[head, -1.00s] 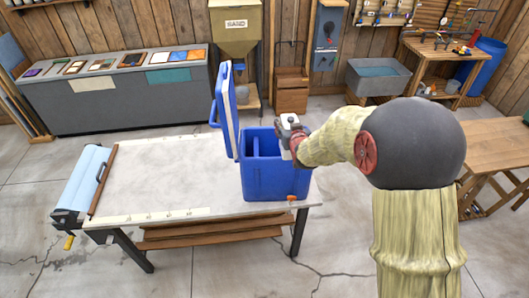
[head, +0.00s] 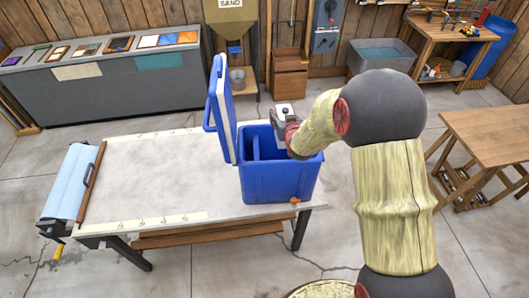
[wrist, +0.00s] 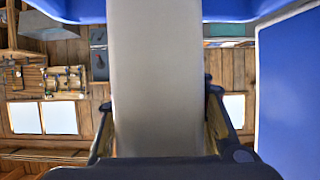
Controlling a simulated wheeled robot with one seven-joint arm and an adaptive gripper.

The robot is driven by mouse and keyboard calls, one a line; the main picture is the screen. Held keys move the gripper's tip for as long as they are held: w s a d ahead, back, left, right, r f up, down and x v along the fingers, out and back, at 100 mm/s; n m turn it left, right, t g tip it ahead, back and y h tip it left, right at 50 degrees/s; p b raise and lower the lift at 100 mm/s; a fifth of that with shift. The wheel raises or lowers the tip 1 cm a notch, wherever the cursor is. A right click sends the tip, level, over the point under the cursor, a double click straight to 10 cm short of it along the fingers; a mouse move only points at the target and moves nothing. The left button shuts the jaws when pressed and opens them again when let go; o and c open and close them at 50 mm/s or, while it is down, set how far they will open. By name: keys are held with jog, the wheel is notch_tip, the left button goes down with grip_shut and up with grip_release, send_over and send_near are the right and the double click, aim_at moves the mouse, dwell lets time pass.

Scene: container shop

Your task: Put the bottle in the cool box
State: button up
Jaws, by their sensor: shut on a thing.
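The cool box (head: 275,184) is blue and stands at the right end of the work table. Its lid (head: 222,110) is open and upright on the left side, and an inner divider shows. My gripper (head: 281,121) is at the back right of the box opening, near rim level. In the wrist view my gripper (wrist: 160,100) is shut on a smooth pale bottle (wrist: 155,65), which fills the middle between the fingers. Blue box surfaces show at the top and right there. How far the bottle reaches into the box is hidden in the head view.
The work table (head: 150,180) has a clear pale top left of the box. A blue roll (head: 70,182) lies at its left end. A wooden table (head: 490,140) stands at the right. A grey counter (head: 100,92) with sample boards is at the back left.

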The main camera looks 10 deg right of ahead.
jog(key=shift+w+f, duration=0.25)
jog(key=shift+f, duration=0.4)
jog(key=shift+s+f+b, duration=0.1)
jog(key=shift+f+b, duration=0.6)
jog(key=shift+f, duration=2.1)
jog(key=o, duration=1.5)
jog(key=shift+o, duration=0.6)
jog(key=shift+s+f, duration=0.1)
jog(key=v, duration=1.2)
